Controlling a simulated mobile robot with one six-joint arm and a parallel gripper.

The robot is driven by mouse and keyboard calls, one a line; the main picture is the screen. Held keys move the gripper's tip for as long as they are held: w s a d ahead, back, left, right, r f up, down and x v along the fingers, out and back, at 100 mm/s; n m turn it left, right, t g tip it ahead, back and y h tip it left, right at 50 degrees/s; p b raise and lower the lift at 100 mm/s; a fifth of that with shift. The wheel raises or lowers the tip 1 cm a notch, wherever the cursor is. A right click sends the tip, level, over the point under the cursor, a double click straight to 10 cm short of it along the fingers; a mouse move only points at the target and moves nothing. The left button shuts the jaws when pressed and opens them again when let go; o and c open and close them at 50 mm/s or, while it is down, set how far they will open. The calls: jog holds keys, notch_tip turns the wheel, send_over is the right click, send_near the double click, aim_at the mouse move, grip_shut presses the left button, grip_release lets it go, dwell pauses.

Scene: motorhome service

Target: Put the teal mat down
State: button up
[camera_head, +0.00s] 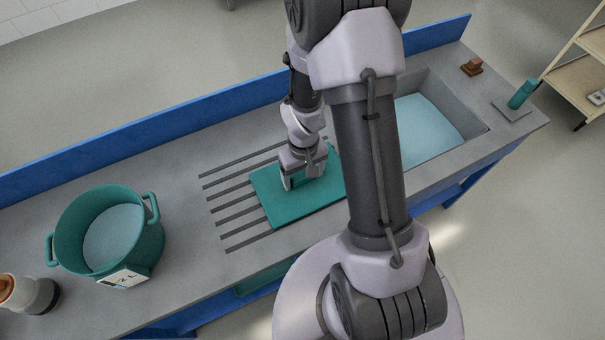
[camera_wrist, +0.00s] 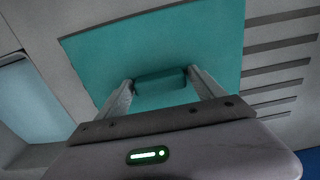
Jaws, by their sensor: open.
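The teal mat (camera_head: 318,203) lies flat on the grey worktop, over part of the dark drain grooves and left of the sink. It also fills the middle of the wrist view (camera_wrist: 190,50). My gripper (camera_head: 304,181) is over the mat, pointing down. In the wrist view my gripper (camera_wrist: 160,82) has its two fingers apart, one on each side of a small raised teal handle (camera_wrist: 160,78) on the mat. I cannot tell whether the fingers touch the handle. My arm hides the mat's right part in the head view.
The sink (camera_head: 432,118) with pale blue inside is right of the mat. A teal pot (camera_head: 70,235) stands at the left, beside a white jar (camera_head: 35,295). A brown block (camera_head: 472,66) and a teal cylinder (camera_head: 522,94) are at the far right. A blue rail (camera_head: 150,132) runs along the back.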

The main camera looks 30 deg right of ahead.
jog(key=shift+o, duration=0.3)
notch_tip(320, 180, up, 13)
jog(key=p, duration=0.5)
notch_tip(320, 180, up, 8)
jog(key=m+t, duration=0.1)
jog(key=t, duration=0.1)
send_over(303, 175)
jog(key=a, duration=0.2)
jog(key=s+a+r+m+t+y, duration=0.1)
jog(key=s+a+r+t, duration=0.1)
jog(key=s+a+r, duration=0.2)
jog(key=s+a+r+m+t+y, duration=0.1)
jog(key=s+a+r+m, duration=0.1)
jog(key=s+r, duration=0.5)
notch_tip(303, 175, up, 5)
jog(key=shift+s+a+f+t, duration=0.2)
jog(key=shift+s+a+t, duration=0.2)
jog(key=shift+a, duration=0.45)
